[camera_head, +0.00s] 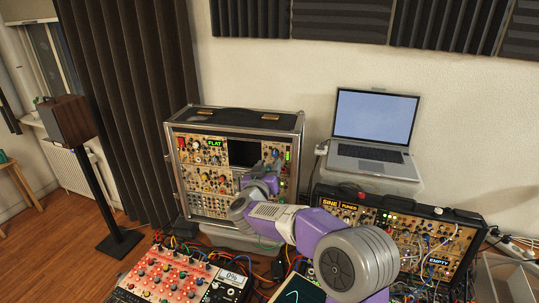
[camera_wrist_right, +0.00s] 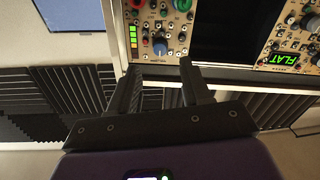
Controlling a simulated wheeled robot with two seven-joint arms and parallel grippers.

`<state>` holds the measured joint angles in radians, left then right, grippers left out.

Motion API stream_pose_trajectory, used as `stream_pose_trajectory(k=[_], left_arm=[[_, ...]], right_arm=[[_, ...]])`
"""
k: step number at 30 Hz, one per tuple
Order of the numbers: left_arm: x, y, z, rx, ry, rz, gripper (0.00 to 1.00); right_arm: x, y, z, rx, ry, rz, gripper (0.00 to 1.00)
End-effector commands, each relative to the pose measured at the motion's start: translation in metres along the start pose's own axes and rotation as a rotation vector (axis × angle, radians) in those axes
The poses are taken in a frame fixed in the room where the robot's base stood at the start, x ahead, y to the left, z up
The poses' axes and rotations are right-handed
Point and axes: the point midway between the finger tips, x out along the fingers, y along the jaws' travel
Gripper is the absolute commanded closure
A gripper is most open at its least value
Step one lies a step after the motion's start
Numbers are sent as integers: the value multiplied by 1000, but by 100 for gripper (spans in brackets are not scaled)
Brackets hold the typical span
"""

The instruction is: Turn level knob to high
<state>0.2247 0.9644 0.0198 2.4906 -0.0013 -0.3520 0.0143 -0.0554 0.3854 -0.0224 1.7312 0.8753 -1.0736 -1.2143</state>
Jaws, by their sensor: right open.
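The tall synth case (camera_head: 184,188) stands at the back, its front full of knobs and cables; no level knob label is readable. My right gripper (camera_head: 272,157) is in front of its upper right panel, and my right arm hides part of the lower right. In the right wrist view, where the case appears upside down, the right gripper (camera_wrist_right: 160,72) is open and empty. A blue-topped knob (camera_wrist_right: 160,47) shows just beyond and between its fingertips, apart from them as far as I can tell. A green level bar (camera_wrist_right: 133,36) is beside it. My left gripper is not in view.
A laptop (camera_head: 372,130) stands on a pale box at the right. A lower open synth case (camera_head: 430,240) with patch cables is at front right, and a red mixer panel (camera_head: 165,275) is at front left. A speaker on a stand (camera_head: 66,122) is at far left.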

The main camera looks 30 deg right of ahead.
Motion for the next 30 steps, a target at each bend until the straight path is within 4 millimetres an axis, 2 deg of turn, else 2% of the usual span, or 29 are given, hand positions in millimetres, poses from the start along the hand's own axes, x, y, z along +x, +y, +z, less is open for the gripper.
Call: stream_pose_trajectory(k=[6, 12, 24, 30], left_arm=[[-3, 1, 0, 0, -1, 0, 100], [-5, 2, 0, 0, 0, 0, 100], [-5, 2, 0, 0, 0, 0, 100], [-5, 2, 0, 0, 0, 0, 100]], right_arm=[[35, -1, 2, -2, -2, 0, 52], [57, -1, 2, -2, -2, -3, 52], [64, -2, 2, -2, -1, -6, 52], [64, -2, 2, -2, -2, -6, 83]])
